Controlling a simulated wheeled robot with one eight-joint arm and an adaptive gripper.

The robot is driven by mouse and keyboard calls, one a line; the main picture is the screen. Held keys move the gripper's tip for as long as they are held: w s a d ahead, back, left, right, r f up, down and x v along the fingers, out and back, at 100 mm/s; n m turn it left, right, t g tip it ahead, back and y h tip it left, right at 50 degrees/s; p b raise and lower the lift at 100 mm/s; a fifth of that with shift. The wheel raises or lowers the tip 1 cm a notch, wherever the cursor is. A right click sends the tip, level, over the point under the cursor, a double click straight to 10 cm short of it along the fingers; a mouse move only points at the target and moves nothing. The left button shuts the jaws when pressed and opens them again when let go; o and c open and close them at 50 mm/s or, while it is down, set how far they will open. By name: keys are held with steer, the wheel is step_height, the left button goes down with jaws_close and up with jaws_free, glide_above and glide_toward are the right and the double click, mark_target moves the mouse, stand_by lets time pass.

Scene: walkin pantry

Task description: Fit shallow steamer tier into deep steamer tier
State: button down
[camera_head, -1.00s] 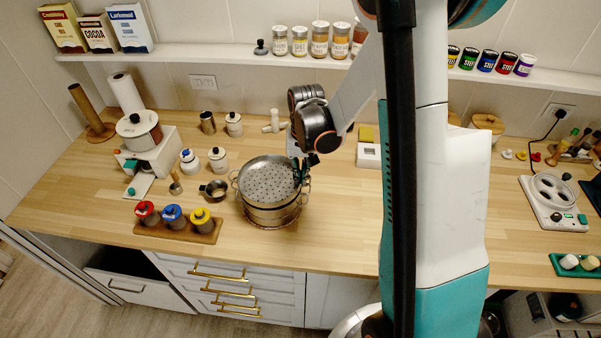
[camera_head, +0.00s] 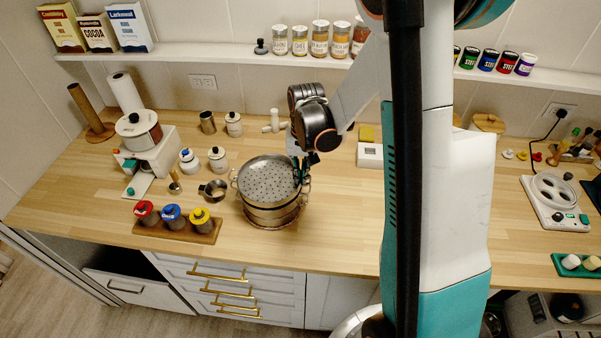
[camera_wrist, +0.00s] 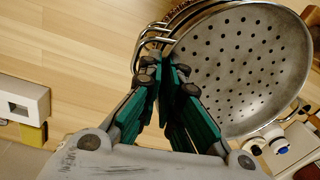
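The shallow steamer tier (camera_head: 268,180) is a round grey metal pan with a perforated floor. My gripper (camera_head: 303,170) is at the right side of the stack. Its green fingers (camera_wrist: 168,72) are close together at the shallow tier's rim and handle and look shut on it. The exact contact is hidden between the fingertips.
A round board (camera_head: 287,224) lies beneath the stack. A small dark pan (camera_head: 214,190) and a wooden rack (camera_head: 205,231) with red, blue and yellow-topped jars stand at left. A white scale (camera_head: 369,155) is behind at right. The counter right of the stack is clear.

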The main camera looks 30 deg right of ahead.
steer(key=shift+f+b, duration=0.55)
steer(key=shift+b, duration=0.15)
stand_by(1.2)
steer(key=c, duration=1.7)
jaws_free()
steer(key=r, duration=1.2)
steer(key=shift+s+d, duration=0.15)
steer(key=shift+d, duration=0.1)
steer(key=s+a+n+t+b, duration=0.1)
steer(key=s+a+t+b, duration=0.1)
steer(key=s, duration=0.3)
steer(key=s+a+f+n+t+b, duration=0.1)
steer(key=s+a+n+t+b, duration=0.1)
steer(key=s+b, duration=0.3)
steer(key=s+a+f+n+t+b, duration=0.1)
steer(key=s+a+t+b, duration=0.2)
steer(key=s, duration=0.3)
steer(key=shift+s+a+f+n+h+b, duration=0.15)
steer(key=shift+a+n+b, duration=0.1)
steer(key=shift+a, duration=0.2)
steer(key=shift+s+a+r+n+h+b, duration=0.15)
steer(key=shift+a+b, duration=0.1)
steer(key=shift+a, duration=0.15)
